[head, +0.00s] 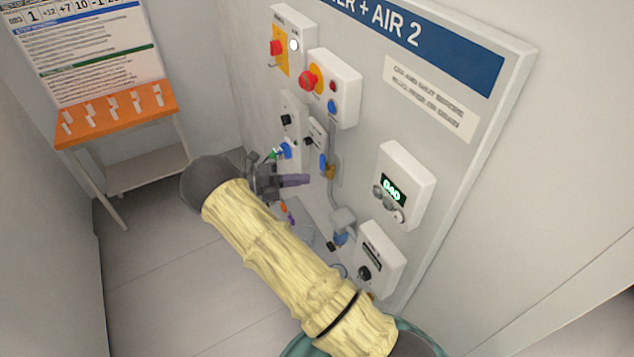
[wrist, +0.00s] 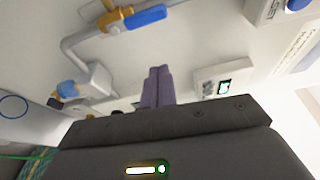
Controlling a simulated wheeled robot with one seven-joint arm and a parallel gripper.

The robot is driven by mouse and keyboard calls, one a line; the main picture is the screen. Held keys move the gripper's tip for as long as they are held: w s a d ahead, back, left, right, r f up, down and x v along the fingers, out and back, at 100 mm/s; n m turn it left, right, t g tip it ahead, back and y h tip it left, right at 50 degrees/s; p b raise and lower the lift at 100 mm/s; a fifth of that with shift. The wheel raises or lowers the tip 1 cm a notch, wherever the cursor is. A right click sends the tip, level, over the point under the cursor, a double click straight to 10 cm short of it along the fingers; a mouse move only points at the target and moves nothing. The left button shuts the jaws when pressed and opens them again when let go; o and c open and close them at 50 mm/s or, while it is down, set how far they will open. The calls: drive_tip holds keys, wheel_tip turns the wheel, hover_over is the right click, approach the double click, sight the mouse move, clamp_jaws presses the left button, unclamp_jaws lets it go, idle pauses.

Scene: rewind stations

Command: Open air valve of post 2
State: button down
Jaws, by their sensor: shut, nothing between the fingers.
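The panel headed "+ AIR 2" (head: 448,110) stands to the right in the head view. On its grey pipe sits a brass valve (head: 329,173) with a blue lever (head: 323,164). In the wrist view the brass body (wrist: 116,19) and blue lever (wrist: 148,17) show at the top, the lever lying roughly along the pipe. My gripper (head: 306,180) has purple fingers, pressed together and empty. It is just below and left of the valve in the head view. In the wrist view the fingertips (wrist: 159,70) are below the lever, with a gap in the picture.
A red emergency knob (head: 308,81) and switch boxes are above the valve. A box with a green display (head: 393,189) is to the right, with a knob box (head: 378,262) below. An orange shelf (head: 115,113) stands at the left. Floor (head: 150,270) is open left of my arm.

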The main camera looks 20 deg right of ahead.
drive_tip(key=s+r+m+t+y+b, duration=0.2)
drive_tip(key=s+m+y, duration=0.6)
drive_tip(key=m, duration=0.8)
drive_tip(key=s+r+m+t+y+b, duration=0.1)
drive_tip(key=s+r+m+t+y, duration=0.1)
drive_tip(key=s+m+y, duration=0.7)
drive_tip(key=s+m+t, duration=0.1)
drive_tip(key=s+m, duration=0.4)
drive_tip(key=m, duration=0.3)
drive_tip(key=shift+s+b, duration=0.2)
drive_tip(key=shift+b, duration=0.2)
drive_tip(key=shift+a, duration=0.1)
